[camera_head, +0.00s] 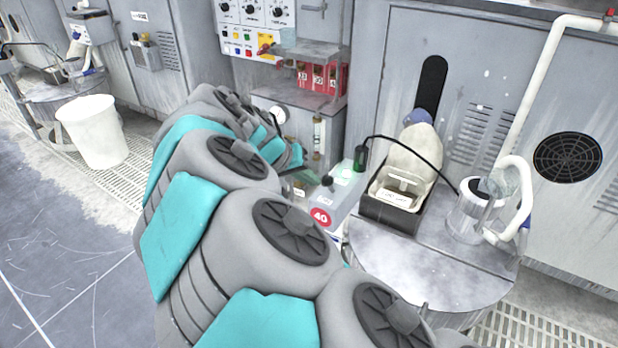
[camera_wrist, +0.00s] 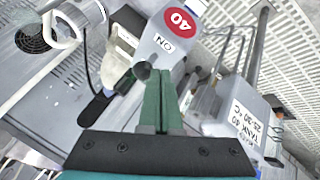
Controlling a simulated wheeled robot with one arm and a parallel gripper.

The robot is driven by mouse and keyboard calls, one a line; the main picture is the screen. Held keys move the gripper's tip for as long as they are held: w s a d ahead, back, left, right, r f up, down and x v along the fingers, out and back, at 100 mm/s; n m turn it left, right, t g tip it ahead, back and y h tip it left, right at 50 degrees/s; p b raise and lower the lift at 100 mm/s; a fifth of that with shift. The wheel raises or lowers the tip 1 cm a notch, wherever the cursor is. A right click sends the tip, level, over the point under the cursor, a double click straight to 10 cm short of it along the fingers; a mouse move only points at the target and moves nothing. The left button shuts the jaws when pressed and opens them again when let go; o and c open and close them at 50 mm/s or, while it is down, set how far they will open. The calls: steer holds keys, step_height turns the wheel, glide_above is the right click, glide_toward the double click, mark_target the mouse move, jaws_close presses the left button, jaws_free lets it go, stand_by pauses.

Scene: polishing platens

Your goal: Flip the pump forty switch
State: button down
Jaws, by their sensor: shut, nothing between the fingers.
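The pump forty box (camera_head: 341,207) is pale with a red round 40 label (camera_head: 320,216); the label also shows in the wrist view (camera_wrist: 180,21). Its switch has a black ball knob (camera_head: 327,180), also seen in the wrist view (camera_wrist: 142,70), near an ON label (camera_wrist: 163,43). My gripper (camera_wrist: 160,74) has its green fingers shut and empty. The fingertips are right beside the knob in the wrist view; I cannot tell if they touch. In the head view my gripper (camera_head: 305,178) is just left of the knob, partly hidden by my arm.
A dark green bottle-like part (camera_head: 360,158) with a black cable stands behind the pump box. A round platen (camera_head: 425,270), cream holder (camera_head: 414,160) and clear cup (camera_head: 474,213) are right.

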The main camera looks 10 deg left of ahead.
steer(key=shift+w+d+r+g+y+p, duration=0.1)
steer(key=shift+w+r+g+y+p, duration=0.2)
steer(key=shift+w+r+g+p, duration=0.15)
steer(key=shift+w+d+r+g, duration=0.15)
steer(key=shift+w+g, duration=0.1)
steer(key=shift+g, duration=0.2)
steer(key=shift+w+d+r+g+y+p, duration=0.2)
steer(key=shift+w+g+y+p, duration=0.1)
steer(key=shift+w+g+p, duration=0.25)
steer(key=shift+w+d+r+g+y+p, duration=0.15)
steer(key=shift+w+g+y+p, duration=0.15)
steer(key=shift+w+g, duration=0.25)
steer(key=shift+w+d+r, duration=0.15)
steer(key=shift+w+d, duration=0.15)
steer(key=shift+w, duration=0.45)
steer(key=shift+w+d, duration=0.25)
steer(key=shift+w, duration=0.5)
steer(key=shift+s+r+p, duration=0.1)
steer(key=shift+r+p, duration=0.2)
steer(key=shift+r, duration=0.55)
